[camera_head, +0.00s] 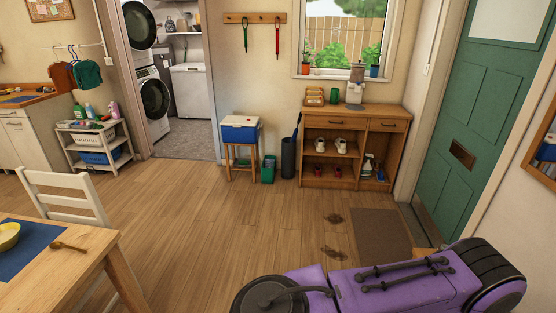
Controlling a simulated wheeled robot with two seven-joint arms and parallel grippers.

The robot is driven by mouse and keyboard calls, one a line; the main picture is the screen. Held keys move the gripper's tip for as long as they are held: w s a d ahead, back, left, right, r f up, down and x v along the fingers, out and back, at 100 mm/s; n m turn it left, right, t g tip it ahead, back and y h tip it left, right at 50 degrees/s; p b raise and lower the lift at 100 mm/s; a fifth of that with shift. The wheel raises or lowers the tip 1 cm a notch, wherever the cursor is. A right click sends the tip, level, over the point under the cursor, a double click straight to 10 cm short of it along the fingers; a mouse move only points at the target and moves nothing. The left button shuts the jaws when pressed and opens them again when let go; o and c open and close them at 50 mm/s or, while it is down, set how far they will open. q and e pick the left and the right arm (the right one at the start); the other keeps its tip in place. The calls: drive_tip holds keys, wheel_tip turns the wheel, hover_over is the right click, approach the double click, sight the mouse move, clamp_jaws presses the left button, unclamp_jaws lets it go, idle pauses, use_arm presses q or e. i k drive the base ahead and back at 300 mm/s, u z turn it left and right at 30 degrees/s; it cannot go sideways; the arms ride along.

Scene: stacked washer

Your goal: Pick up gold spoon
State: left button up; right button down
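A golden-brown spoon (68,246) lies on the wooden table (75,268) at the lower left. It lies by the right edge of a blue placemat (32,254), close to the table's right side. It is small in the picture, so its material is hard to tell. A yellow bowl (8,235) sits on the placemat and is cut off by the left edge of the picture. Neither of my grippers can be made out in the head view, and nothing is seen touching the spoon.
A white chair (64,195) stands behind the table. A purple body with dark round ends (370,285) fills the lower right; I cannot tell whether it is mine. The wooden floor (190,220) is open between them. Dark footprints (333,218) mark the floor near a brown mat (385,236).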

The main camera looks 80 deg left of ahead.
sight(56, 244)
drive_tip(key=u, duration=0.9)
drive_tip(key=i, duration=0.35)
drive_tip(key=z, duration=0.15)
